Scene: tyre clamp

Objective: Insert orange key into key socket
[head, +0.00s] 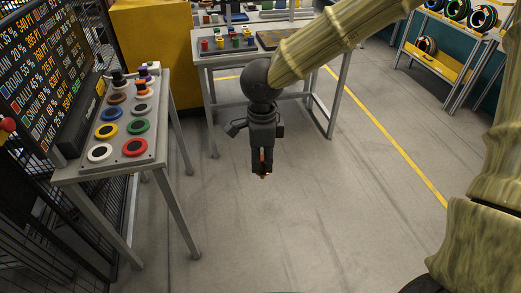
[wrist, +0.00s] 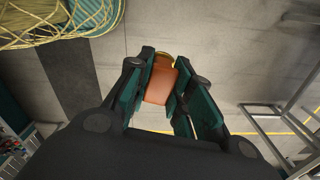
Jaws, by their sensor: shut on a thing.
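My gripper (head: 262,172) hangs pointing down over open floor, to the right of the left table and in front of the back table. It is shut on the orange key (wrist: 160,80), which shows as an orange block between the fingers in the wrist view, with a yellowish end beyond it. In the head view only a small bit of orange shows between the fingers. The grey panel (head: 119,148) on the left table carries coloured ring-shaped sockets in two columns. An orange ring (head: 140,84) lies near its far end, partly crowded by taller pieces. I cannot tell for certain which is the key socket.
A dark board with writing (head: 45,60) rises behind the left table. The back table (head: 205,60) holds several small coloured pieces. The floor between is clear.

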